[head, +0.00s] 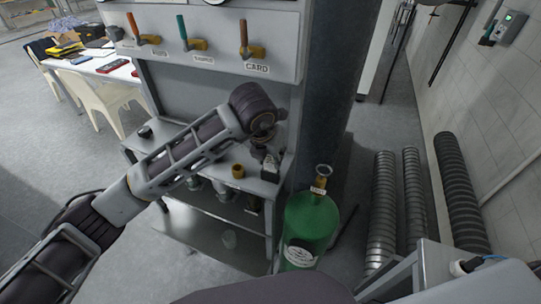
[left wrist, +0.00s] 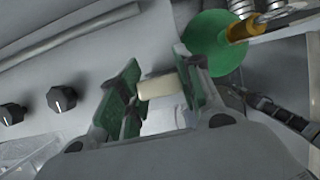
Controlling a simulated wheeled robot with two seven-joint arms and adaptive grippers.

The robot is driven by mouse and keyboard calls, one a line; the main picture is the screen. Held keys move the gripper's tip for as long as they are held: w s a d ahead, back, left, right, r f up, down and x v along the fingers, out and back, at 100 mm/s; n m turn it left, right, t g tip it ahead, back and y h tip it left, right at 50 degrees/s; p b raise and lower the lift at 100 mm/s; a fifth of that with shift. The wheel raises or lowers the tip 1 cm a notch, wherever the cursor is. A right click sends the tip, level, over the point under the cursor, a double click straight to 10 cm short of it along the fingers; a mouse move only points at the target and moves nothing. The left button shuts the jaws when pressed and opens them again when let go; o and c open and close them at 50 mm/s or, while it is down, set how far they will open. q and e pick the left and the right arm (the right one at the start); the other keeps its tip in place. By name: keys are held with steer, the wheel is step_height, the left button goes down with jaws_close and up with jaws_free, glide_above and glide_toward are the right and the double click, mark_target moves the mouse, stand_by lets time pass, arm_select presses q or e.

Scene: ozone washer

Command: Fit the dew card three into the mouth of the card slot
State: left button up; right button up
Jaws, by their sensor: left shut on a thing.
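My left gripper (head: 266,152) points down over the right end of the grey bench, below the panel's CARD label (head: 256,68). In the left wrist view its green-padded fingers (left wrist: 160,95) are shut on a small cream piece (left wrist: 158,87), which looks like dew card three. Its markings cannot be read. In the head view the card is too small and covered to make out. I cannot pick out the mouth of the card slot in either view. My right gripper is not in view.
A green gas bottle (head: 311,228) with a brass neck stands right of the bench. An orange-brown fitting (head: 238,171) sits on the bench edge. Levers with coloured handles line the panel (head: 205,50). Ribbed grey pipes (head: 412,205) lie at the right.

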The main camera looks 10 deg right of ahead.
arm_select(q)
steer(key=o, duration=0.8)
steer(key=shift+f, duration=0.1)
steer(key=shift+o, duration=0.2)
steer(key=shift+r, duration=0.35)
steer(key=b+v, duration=0.1)
steer(key=v, duration=1)
steer(key=shift+s+r+b, duration=0.25)
steer(key=shift+b, duration=0.1)
